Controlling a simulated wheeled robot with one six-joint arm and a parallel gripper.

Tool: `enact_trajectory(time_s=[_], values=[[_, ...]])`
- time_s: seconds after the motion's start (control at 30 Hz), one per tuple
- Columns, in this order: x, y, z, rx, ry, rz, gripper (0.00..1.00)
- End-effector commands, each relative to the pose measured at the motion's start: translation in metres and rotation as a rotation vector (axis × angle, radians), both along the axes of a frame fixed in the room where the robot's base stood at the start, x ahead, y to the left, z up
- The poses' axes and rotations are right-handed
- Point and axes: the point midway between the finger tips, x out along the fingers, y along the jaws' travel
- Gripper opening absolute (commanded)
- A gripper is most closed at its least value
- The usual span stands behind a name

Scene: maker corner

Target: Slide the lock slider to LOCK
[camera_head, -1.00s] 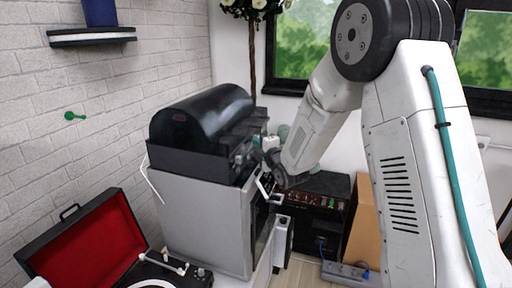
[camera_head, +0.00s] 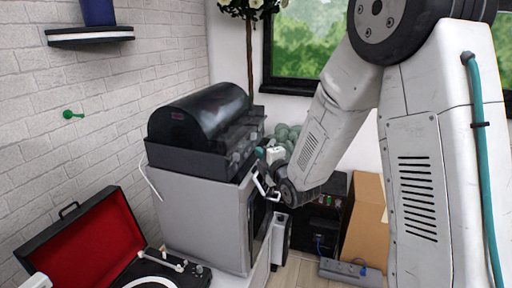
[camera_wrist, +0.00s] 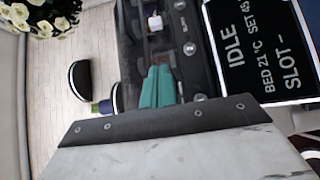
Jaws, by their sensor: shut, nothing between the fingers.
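The dark machine with a curved black lid (camera_head: 200,115) stands on a grey cabinet (camera_head: 200,215). In the wrist view its dark front panel (camera_wrist: 185,40) carries round fittings and a small white block (camera_wrist: 155,22), which may be the lock slider; no LOCK lettering is readable. My gripper (camera_wrist: 158,85) shows as teal fingers, shut and empty, pointing toward this panel, a little short of the white block in the picture. I cannot tell whether they touch anything.
A screen (camera_wrist: 260,50) reading "IDLE", "BED 21 °C" and "SLOT –" lies right of my fingers in the wrist view. An open red-lined record player (camera_head: 90,240) stands at the front left. A wall shelf (camera_head: 90,35) and a cardboard-coloured box (camera_head: 365,215) are further off.

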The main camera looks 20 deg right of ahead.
Motion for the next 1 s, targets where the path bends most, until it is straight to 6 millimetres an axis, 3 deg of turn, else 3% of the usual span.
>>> enact_trajectory(time_s=[0.23, 0.8, 1.0], values=[[-0.030, -0.005, 0.000, 0.000, 0.001, -0.002, 0.00], [-0.033, -0.008, 0.000, 0.003, 0.005, -0.005, 0.00], [-0.042, -0.013, 0.011, 0.111, 0.148, -0.044, 0.00]])
